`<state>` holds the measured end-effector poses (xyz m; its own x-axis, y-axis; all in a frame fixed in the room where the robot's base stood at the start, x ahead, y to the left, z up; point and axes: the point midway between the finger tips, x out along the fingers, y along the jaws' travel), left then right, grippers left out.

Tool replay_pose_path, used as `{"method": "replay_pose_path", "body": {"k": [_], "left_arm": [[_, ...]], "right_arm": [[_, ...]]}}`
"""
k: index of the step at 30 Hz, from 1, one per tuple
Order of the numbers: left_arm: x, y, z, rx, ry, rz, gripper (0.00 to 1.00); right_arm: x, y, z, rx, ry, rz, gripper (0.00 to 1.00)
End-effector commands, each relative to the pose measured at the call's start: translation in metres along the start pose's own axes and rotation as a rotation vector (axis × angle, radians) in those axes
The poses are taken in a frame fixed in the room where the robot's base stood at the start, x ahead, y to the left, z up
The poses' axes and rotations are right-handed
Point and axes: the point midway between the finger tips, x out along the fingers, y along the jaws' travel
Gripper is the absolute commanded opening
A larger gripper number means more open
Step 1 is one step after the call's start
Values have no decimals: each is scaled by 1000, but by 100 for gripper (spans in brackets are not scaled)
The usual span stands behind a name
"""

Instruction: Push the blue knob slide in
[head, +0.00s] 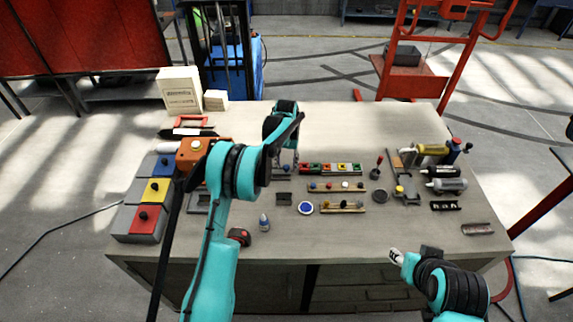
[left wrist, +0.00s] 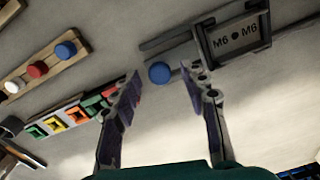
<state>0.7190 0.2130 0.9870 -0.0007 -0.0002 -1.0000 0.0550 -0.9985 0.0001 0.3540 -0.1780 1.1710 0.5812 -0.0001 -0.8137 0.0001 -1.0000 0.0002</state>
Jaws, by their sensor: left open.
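The blue knob (left wrist: 159,72) shows in the left wrist view, at the end of a dark slide with a plate marked M6 (left wrist: 236,39). My left gripper (left wrist: 160,84) is open, its fingertips on either side of the knob in the picture. No contact can be made out. In the head view my left gripper (head: 285,150) is over the middle of the bench, and its arm and fingers hide much of the slide. My right arm is at the lower right, beyond the front edge; the state of its gripper (head: 396,257) is unclear.
Near the slide are a row of coloured blocks (head: 331,169) and a board with coloured knobs (head: 337,187). Boxes with red, yellow and blue tops (head: 142,218) stand at the left. Tools and bottles (head: 446,184) lie at the right.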

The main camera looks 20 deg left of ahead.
Motion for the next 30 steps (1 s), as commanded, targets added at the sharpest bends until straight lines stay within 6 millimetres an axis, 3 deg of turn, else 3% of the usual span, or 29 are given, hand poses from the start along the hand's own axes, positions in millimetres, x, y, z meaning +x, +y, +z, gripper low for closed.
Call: {"method": "replay_pose_path", "body": {"k": [9,10,15,21,26,30], "left_arm": [[5,0,0,0,0,0,44],[5,0,0,0,0,0,42],[5,0,0,0,0,0,0],[5,-3,1,-1,0,0,0],[6,-32,7,-5,0,-1,0],[6,-74,17,-6,0,-1,0]], "right_arm": [[0,0,0,0,0,0,40],[0,0,0,0,0,0,40],[0,0,0,0,0,0,40],[1,0,0,0,0,0,40],[6,0,4,0,0,0,40],[11,0,8,0,0,0,40]]}}
